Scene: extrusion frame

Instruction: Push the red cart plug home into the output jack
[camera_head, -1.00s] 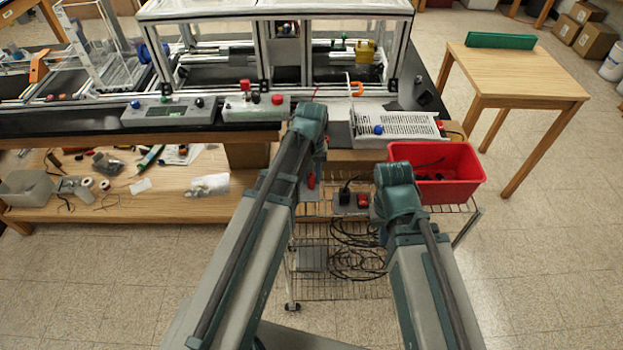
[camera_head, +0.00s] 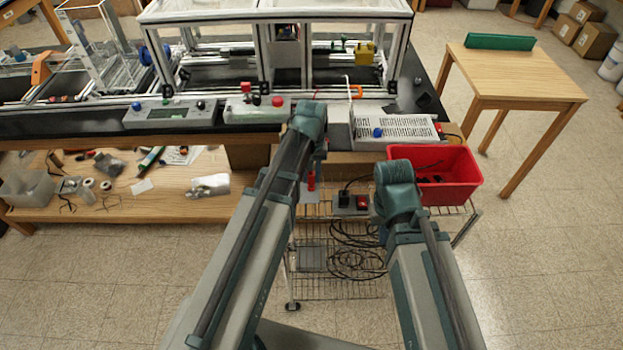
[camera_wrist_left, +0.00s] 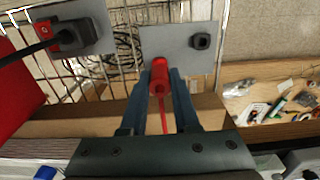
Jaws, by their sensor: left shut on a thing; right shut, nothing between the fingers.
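The red cart plug (camera_wrist_left: 159,76) is between the fingers of my left gripper (camera_wrist_left: 160,72) in the left wrist view, with a thin red cable trailing toward the palm. My left gripper is shut on it. The plug's far end overlaps a grey plate (camera_wrist_left: 181,66); whether it touches or sits in a jack is hidden. In the head view the red plug (camera_head: 311,182) shows beside my left wrist. My right arm ends near the red bin; its fingers are hidden behind the wrist.
A power box (camera_head: 346,205) with a black plug and red switch sits right of the plate on a wire cart (camera_head: 340,288) holding coiled cables. A red bin (camera_head: 452,183) stands close to my right wrist. The bench (camera_head: 100,122) lies behind.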

